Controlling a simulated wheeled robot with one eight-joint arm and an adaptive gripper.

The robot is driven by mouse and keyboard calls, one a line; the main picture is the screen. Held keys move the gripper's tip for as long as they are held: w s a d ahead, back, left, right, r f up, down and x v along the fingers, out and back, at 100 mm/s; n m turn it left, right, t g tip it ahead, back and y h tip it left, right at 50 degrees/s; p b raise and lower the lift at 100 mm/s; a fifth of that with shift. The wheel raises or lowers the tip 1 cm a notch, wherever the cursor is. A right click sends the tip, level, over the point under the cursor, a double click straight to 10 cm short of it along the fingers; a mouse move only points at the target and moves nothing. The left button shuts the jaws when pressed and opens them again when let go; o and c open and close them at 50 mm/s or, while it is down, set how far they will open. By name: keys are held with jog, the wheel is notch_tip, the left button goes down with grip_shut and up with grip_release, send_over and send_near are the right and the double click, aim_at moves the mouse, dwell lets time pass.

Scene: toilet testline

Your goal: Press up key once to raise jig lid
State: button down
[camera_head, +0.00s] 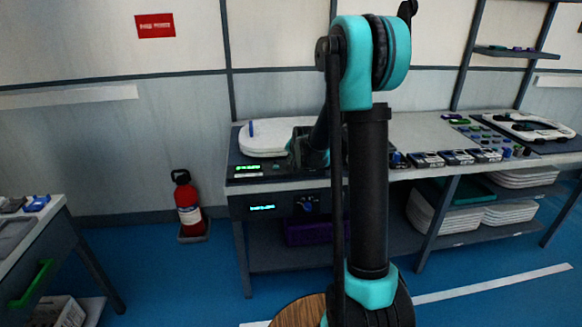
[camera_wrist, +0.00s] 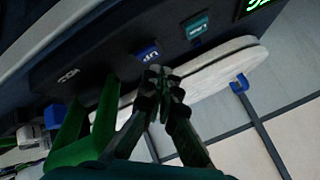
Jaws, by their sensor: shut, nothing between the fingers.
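The white lid (camera_head: 270,136) lies on the jig at the left end of the bench; its edge also shows in the wrist view (camera_wrist: 222,64). In the wrist view, a blue key (camera_wrist: 148,52) and a teal key (camera_wrist: 197,27) sit on the dark panel (camera_wrist: 100,65). Their lettering is tilted and too small to read surely, so I cannot confirm which is the up key. My gripper (camera_wrist: 165,78) is shut and empty, its tips just beside the blue key; contact cannot be told. In the head view my arm partly hides the panel.
A blue clip (camera_wrist: 240,84) stands at the lid's edge. Several small devices (camera_head: 457,157) line the bench to the right. A red extinguisher (camera_head: 188,205) stands by the wall.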

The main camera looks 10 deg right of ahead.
jog(key=shift+f, duration=0.15)
jog(key=shift+f, duration=0.25)
